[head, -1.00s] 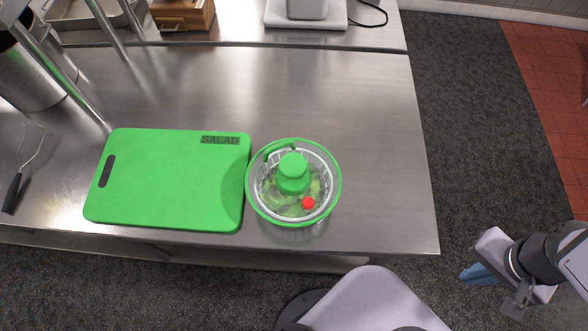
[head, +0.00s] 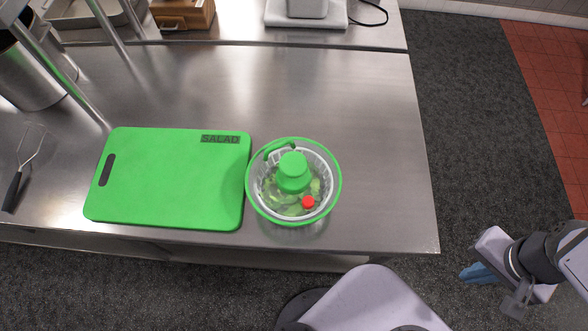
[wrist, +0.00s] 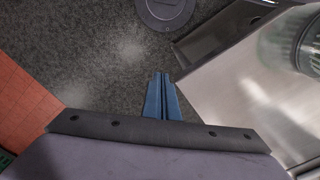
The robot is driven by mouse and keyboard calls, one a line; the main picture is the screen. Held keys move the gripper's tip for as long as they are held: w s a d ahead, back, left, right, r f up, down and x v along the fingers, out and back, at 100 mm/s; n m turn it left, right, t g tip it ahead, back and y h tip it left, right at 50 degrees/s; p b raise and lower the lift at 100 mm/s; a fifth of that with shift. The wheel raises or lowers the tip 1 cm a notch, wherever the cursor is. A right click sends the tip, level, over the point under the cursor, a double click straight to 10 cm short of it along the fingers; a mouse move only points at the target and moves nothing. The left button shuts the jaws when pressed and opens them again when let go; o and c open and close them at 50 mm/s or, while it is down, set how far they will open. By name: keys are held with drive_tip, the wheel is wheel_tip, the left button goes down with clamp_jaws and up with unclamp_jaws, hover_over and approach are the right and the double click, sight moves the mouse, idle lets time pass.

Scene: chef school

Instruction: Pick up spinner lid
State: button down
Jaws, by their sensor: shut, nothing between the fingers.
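The salad spinner stands on the steel table, with a clear lid that has a green knob and a red button. The spinner lid (head: 270,184) sits on the spinner bowl (head: 337,195), which has a green rim. Leafy pieces show through the clear lid. My gripper (head: 467,275) is off the right side of the table, over the floor, well away from the spinner. In the wrist view its blue fingers (wrist: 162,80) are together and empty. Part of the clear spinner shows at that view's upper right edge.
A green cutting board (head: 165,180) marked SALAD lies left of the spinner. A black-handled tool (head: 18,180) lies at the far left by a steel pot (head: 30,85). The steel table (head: 390,150) is bare right of and behind the spinner.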

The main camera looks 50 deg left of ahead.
idle(0.4)
drive_tip(key=c, duration=1.7)
unclamp_jaws()
drive_tip(key=shift+o, duration=0.2)
drive_tip(key=shift+w, duration=0.1)
